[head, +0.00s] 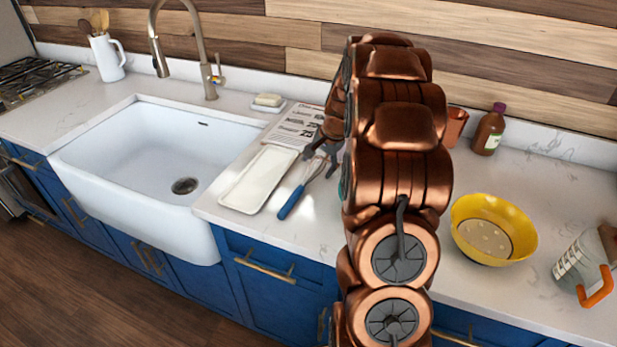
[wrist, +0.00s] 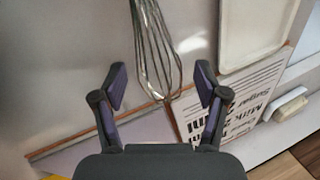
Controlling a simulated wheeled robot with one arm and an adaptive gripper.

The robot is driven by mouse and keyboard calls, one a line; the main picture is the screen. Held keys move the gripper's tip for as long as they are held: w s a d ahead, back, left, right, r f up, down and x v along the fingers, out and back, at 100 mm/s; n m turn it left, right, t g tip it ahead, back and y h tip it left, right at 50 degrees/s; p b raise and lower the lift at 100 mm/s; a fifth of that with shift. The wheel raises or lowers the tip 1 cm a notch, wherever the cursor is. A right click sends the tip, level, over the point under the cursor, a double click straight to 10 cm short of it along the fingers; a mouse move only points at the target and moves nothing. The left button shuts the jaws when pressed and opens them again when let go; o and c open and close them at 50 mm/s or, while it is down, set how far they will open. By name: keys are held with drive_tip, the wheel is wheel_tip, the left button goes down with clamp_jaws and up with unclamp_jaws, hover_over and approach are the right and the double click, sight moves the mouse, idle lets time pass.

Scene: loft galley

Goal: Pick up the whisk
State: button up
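The whisk lies on the white counter, and its blue handle (head: 291,204) points toward the front edge in the head view. Its wire loops (wrist: 157,50) show in the wrist view, between my two fingertips in the picture. My gripper (wrist: 160,80) is open, with a wide gap and nothing held. In the head view my gripper (head: 324,156) is at the wire end of the whisk, partly hidden by my arm. I cannot tell its exact height above the whisk. The handle end is outside the wrist view.
A white tray (head: 258,180) lies left of the whisk, with a printed sheet (head: 297,125) behind it. A soap bar (head: 268,100) is farther back. The sink (head: 150,160) is at left. A yellow colander (head: 494,229), a brown bottle (head: 489,130) and a grater (head: 585,262) stand right.

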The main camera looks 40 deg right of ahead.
drive_tip(key=c, duration=1.1)
drive_tip(key=shift+r, duration=0.1)
